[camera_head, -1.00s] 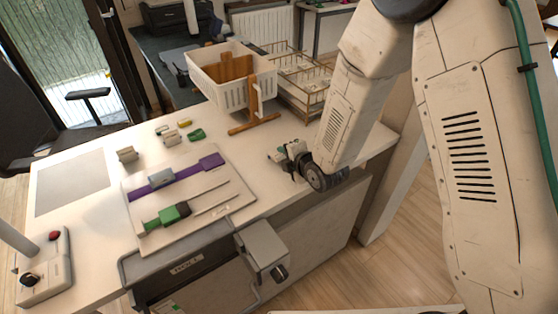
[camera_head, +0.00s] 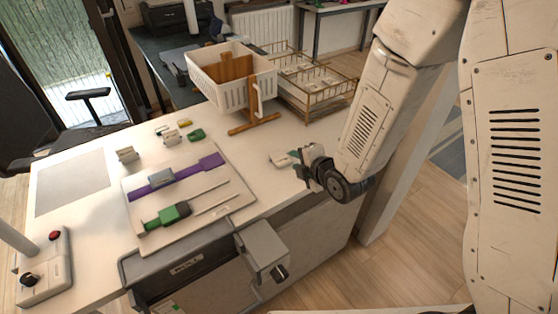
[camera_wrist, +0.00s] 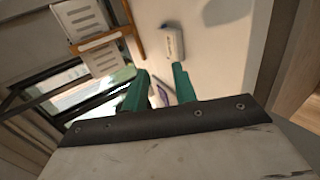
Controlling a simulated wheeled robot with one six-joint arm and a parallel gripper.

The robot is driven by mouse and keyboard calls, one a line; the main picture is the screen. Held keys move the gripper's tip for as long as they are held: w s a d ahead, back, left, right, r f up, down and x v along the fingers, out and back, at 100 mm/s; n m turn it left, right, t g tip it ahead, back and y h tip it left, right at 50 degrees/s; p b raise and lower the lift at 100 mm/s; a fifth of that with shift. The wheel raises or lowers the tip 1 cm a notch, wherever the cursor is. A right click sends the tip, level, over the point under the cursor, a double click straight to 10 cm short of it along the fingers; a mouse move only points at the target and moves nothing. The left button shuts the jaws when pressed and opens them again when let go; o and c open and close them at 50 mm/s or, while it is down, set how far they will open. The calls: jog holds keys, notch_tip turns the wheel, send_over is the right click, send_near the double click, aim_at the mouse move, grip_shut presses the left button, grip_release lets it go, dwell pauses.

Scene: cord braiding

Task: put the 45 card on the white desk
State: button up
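The white desk (camera_head: 95,235) fills the left and middle of the head view. I cannot tell which piece bears 45.
A gold wire rack (camera_head: 310,90) with white cards stands at the back right. Left of it are a white basket (camera_head: 232,75) and a wooden stand (camera_head: 255,125). A board (camera_head: 190,200) with a purple strip and a control box (camera_head: 45,275) occupy the left.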

notch_tip(320, 180, up, 7)
jog(key=s+d, duration=0.1)
jog(key=s, duration=0.1)
jog(key=shift+d+r, duration=0.2)
jog(key=shift+d, duration=0.05)
jog(key=shift+s, duration=0.1)
jog(key=s+d+f+m+g+h, duration=0.3)
jog(key=s+d+m+g+h, duration=0.25)
jog(key=s+d+m, duration=0.45)
jog(key=s+d+r+m+g, duration=0.1)
jog(key=s+d+r+m, duration=0.4)
jog(key=s+r+m, duration=0.2)
jog(key=s+d+r+m+g, duration=0.2)
jog(key=s+d+r+m, duration=0.3)
jog(key=s+r, duration=0.5)
notch_tip(320, 180, up, 2)
jog(key=shift+s+d+r+m+h, duration=0.25)
jog(key=shift+s+m+h, duration=0.15)
jog(key=shift+m, duration=0.8)
